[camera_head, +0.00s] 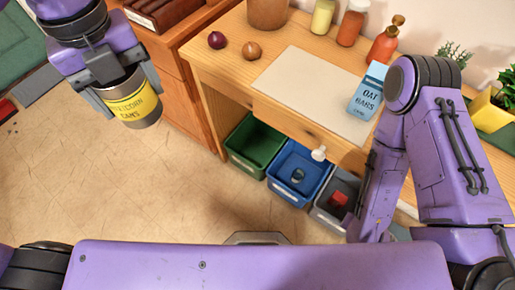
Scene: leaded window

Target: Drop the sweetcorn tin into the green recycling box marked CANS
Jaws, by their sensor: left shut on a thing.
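The sweetcorn tin (136,108), silver with a yellow label, is held in my left gripper (122,88) at the upper left. The gripper's fingers are shut on both sides of it, and it hangs above the open floor, left of the boxes. The green recycling box (255,146) stands on the floor under the table's front edge and looks empty inside. The marking on its front is too small to read. My right arm is at the right, and its gripper is not visible.
A blue box (283,187) with a dark item and a grey box (327,214) with a red item stand right of the green one. The wooden table (215,62) carries an oat bars carton (368,97), onions and bottles. A wooden cabinet (178,95) stands left of it.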

